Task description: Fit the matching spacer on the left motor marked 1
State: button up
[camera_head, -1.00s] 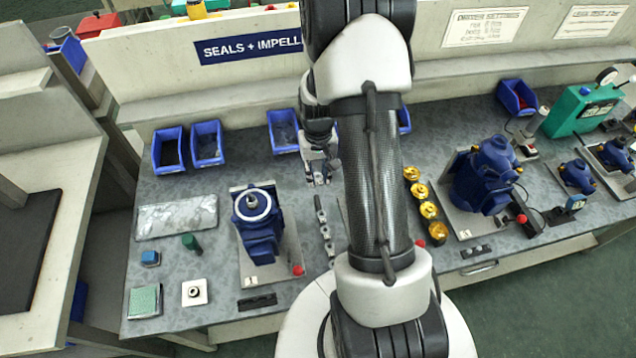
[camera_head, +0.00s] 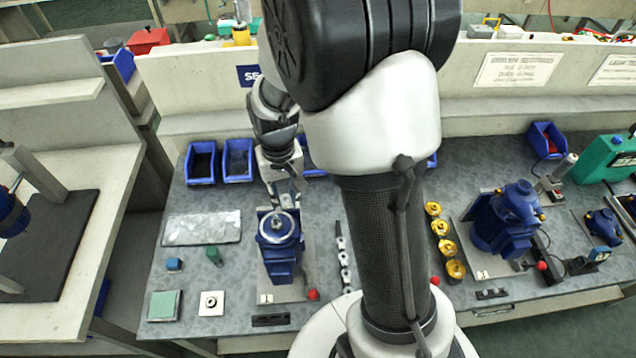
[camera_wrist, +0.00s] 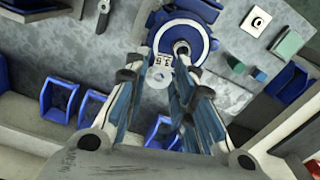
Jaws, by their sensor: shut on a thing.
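The left motor (camera_head: 280,255) is blue and stands on a light plate marked 1 (camera_head: 266,298). A pale ring with a shaft end shows on its top, and it also shows in the wrist view (camera_wrist: 200,14). My gripper (camera_head: 287,200) is at the motor's far side, close to its top. In the wrist view my gripper (camera_wrist: 160,70) is shut on a small pale spacer (camera_wrist: 163,74) with "3.5" on it. The spacer appears beside the shaft end, not around it. The exact height gap cannot be told.
A row of small grey parts (camera_head: 343,256) lies right of the motor, and gold parts (camera_head: 447,248) stand beyond my arm. A second blue motor (camera_head: 505,220) is at the right. Blue bins (camera_head: 237,162) line the back. A red knob (camera_head: 313,294) is near the left motor's plate.

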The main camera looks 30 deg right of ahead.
aim_at(277, 223)
jog(key=a, duration=0.2)
jog(key=a+r, duration=0.1)
jog(key=shift+s+a+n, duration=0.25)
jog(key=shift+s+n, duration=0.05)
jog(key=shift+s, duration=0.05)
jog(key=shift+f+b, duration=2.45)
jog(key=shift+f, duration=0.8)
jog(key=shift+f, duration=0.1)
jog(key=o, duration=0.8)
jog(key=shift+o, duration=0.4)
jog(key=o, duration=0.5)
jog(key=shift+c, duration=0.2)
jog(key=shift+o, duration=0.5)
jog(key=o, duration=0.5)
